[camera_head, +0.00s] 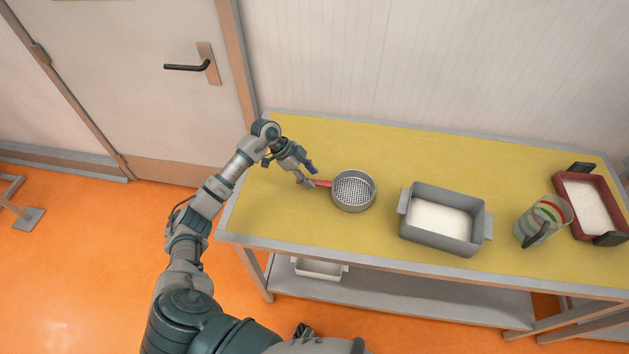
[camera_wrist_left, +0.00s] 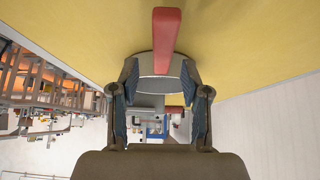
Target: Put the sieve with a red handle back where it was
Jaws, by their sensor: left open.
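The sieve (camera_head: 353,191) is a round grey pan with a mesh bottom and a red handle (camera_head: 321,184). It rests on the yellow table top, left of the grey bin, with its handle pointing left. I cannot tell whether the fingers touch the handle. My right gripper is not in view.
A grey bin (camera_head: 406,226) with white contents stands right of the sieve. Further right are a striped clear cup (camera_head: 549,211) and a red tray (camera_head: 562,190) with dark handles. The yellow table (camera_head: 380,142) is clear behind the sieve. A white container (camera_head: 318,270) sits on the lower shelf.

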